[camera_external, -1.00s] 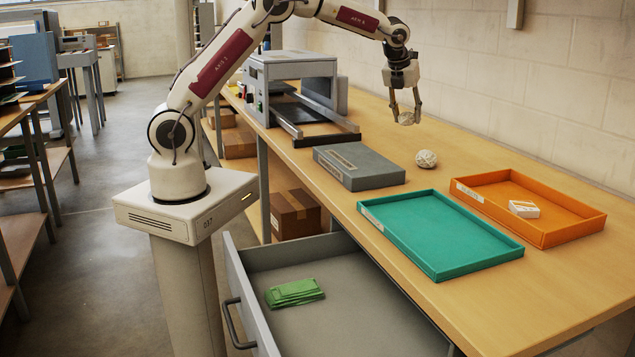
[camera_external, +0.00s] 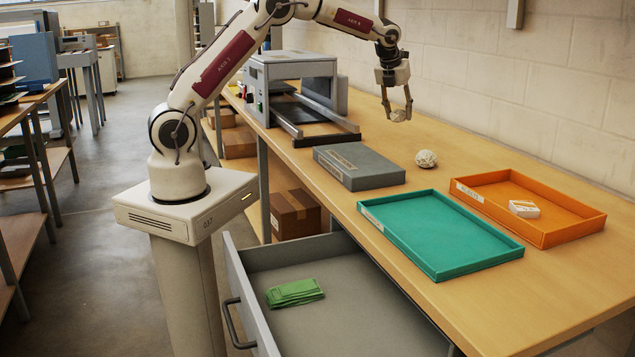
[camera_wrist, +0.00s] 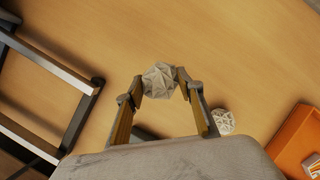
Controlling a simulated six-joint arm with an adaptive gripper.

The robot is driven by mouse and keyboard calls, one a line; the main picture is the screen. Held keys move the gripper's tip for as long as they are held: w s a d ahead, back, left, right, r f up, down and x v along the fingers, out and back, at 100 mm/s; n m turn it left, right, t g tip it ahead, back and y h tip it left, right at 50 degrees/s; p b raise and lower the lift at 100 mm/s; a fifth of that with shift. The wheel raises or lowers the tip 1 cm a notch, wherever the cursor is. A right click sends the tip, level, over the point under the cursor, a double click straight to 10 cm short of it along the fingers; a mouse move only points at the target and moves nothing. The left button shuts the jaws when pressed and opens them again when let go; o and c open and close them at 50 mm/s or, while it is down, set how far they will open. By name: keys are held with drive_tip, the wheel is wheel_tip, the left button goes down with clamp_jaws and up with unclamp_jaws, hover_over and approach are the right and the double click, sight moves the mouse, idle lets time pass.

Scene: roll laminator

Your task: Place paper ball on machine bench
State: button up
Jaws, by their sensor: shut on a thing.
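My gripper (camera_external: 399,112) is shut on a crumpled paper ball (camera_external: 399,115), held between the fingertips above the wooden bench (camera_external: 480,150). In the wrist view the held paper ball (camera_wrist: 159,80) sits between both fingertips, with bench surface behind it. A second pale paper ball (camera_external: 426,159) rests on the bench, in front of the gripper and behind the teal tray. It also shows in the wrist view (camera_wrist: 222,121), right of the right finger. The laminator (camera_external: 290,85) stands on the bench to the left of my gripper.
A grey box (camera_external: 358,167) lies near the bench's front edge. A teal tray (camera_external: 437,277) is empty. An orange tray (camera_external: 575,238) holds a small white pack (camera_external: 523,208). An open drawer (camera_external: 330,325) below the bench holds green packets (camera_external: 294,292). Bench around the loose ball is clear.

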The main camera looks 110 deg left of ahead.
drive_tip(key=shift+f, duration=2.45)
drive_tip(key=shift+f, duration=1.9)
drive_tip(key=shift+f, duration=0.1)
drive_tip(key=o, duration=0.9)
drive_tip(key=shift+c, duration=0.2)
drive_tip(key=v, duration=1.2)
